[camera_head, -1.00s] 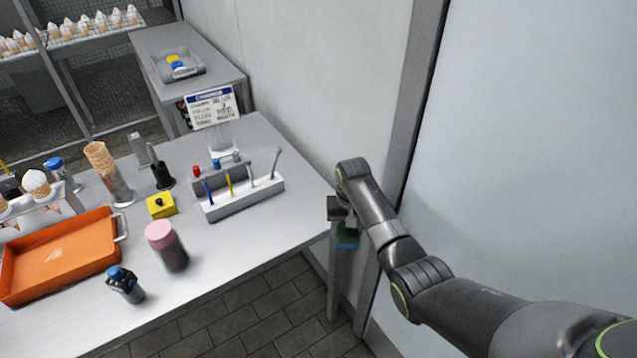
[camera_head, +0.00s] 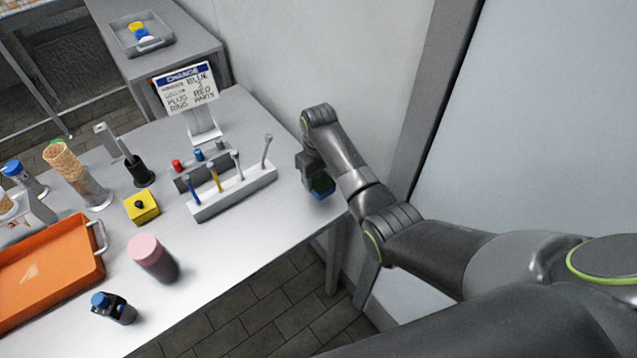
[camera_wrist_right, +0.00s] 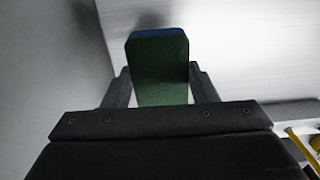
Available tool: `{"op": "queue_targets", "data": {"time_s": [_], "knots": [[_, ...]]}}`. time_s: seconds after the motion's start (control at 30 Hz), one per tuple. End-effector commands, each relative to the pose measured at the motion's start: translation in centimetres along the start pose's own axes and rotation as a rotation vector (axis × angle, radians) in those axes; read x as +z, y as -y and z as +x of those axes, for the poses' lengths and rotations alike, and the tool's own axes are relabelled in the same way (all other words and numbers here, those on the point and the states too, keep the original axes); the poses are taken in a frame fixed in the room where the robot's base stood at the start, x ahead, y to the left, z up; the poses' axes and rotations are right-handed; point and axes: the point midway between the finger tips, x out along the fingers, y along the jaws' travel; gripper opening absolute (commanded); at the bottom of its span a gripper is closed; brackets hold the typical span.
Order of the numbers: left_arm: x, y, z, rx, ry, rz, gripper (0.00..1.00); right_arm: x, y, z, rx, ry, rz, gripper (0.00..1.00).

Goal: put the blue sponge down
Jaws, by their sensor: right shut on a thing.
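The blue sponge (camera_head: 321,187) has a green layer and is held in my right gripper (camera_head: 314,177) at the right end of the table (camera_head: 262,225). In the right wrist view the sponge (camera_wrist_right: 158,75) shows its green face with a blue edge at the far end. The fingers of my right gripper (camera_wrist_right: 160,90) are on either side of it, shut on it. The white tabletop lies beyond it. I cannot tell whether the sponge touches the table. My left gripper is not in view.
A white rack (camera_head: 232,192) with several upright rods stands left of my right gripper. A wall borders the table's right end.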

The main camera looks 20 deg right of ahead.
Motion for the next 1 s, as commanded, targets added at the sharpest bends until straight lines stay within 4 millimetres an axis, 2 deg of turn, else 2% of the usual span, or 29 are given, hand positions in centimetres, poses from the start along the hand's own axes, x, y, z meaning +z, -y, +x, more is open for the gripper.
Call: {"op": "queue_targets", "data": {"time_s": [0.1,0.23,0.67,0.7,0.83,1.0], "knots": [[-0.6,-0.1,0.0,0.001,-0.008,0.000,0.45,0.1,0.0,1.7,-0.001,0.004,0.000,0.28],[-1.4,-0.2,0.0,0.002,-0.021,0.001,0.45,0.1,0.0,3.1,-0.001,0.003,0.001,0.28],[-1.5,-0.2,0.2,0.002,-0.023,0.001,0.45,0.1,0.0,3.8,-0.001,0.001,0.001,0.28],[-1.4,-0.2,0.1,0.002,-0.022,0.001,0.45,0.1,0.0,3.7,0.000,0.001,0.001,0.57],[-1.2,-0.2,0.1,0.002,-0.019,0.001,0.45,0.1,0.0,3.7,-0.001,0.001,0.001,0.74],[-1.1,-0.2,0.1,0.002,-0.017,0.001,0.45,0.1,0.0,3.6,-0.001,0.001,0.001,0.74]]}}
